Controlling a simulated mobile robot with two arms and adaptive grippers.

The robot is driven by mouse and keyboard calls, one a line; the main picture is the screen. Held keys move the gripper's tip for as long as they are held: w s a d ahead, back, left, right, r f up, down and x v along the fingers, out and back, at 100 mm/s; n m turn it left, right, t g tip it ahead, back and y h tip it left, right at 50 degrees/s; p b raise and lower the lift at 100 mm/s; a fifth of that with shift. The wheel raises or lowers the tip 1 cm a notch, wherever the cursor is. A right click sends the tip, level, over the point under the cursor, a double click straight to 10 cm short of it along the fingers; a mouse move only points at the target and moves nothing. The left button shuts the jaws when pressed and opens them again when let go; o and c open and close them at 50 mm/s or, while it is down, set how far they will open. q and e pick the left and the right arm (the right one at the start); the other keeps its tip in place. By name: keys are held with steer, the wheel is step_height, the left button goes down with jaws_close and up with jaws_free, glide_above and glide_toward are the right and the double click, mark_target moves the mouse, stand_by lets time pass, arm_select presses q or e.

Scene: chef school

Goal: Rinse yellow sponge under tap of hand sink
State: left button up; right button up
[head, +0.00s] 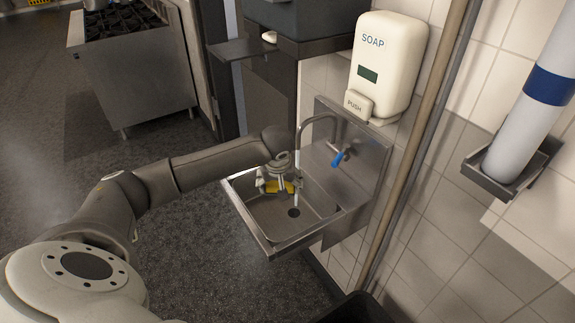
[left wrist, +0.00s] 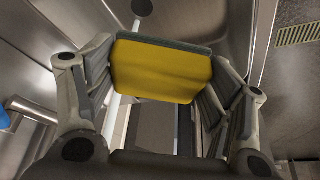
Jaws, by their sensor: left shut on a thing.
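The yellow sponge (head: 280,187) is held over the basin of the steel hand sink (head: 262,212). My left gripper (head: 279,184) is shut on it, close beside the tap (head: 299,138). In the left wrist view the sponge (left wrist: 162,70) shows its yellow face and a grey-green layer between the two fingers. A thin pale vertical streak (head: 296,196) below the tap looks like running water; I cannot tell for sure whether it touches the sponge. The tap's blue lever (head: 339,159) is to the right of the spout. My right gripper is out of view.
A white soap dispenser (head: 388,65) hangs on the tiled wall above the sink. A pipe (head: 421,140) runs down to the right. A cup-tube holder (head: 512,168) is at far right. A stove (head: 135,70) stands at the back left. Floor left of the sink is clear.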

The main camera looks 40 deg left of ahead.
mark_target(277, 188)
arm_select(q)
steer(key=s+r+p, duration=0.1)
steer(key=s+d+r, duration=0.1)
steer(key=shift+s+r+p, duration=0.35)
steer(key=shift+s+d+r, duration=0.3)
steer(key=shift+s+r, duration=0.1)
steer(key=shift+s, duration=0.25)
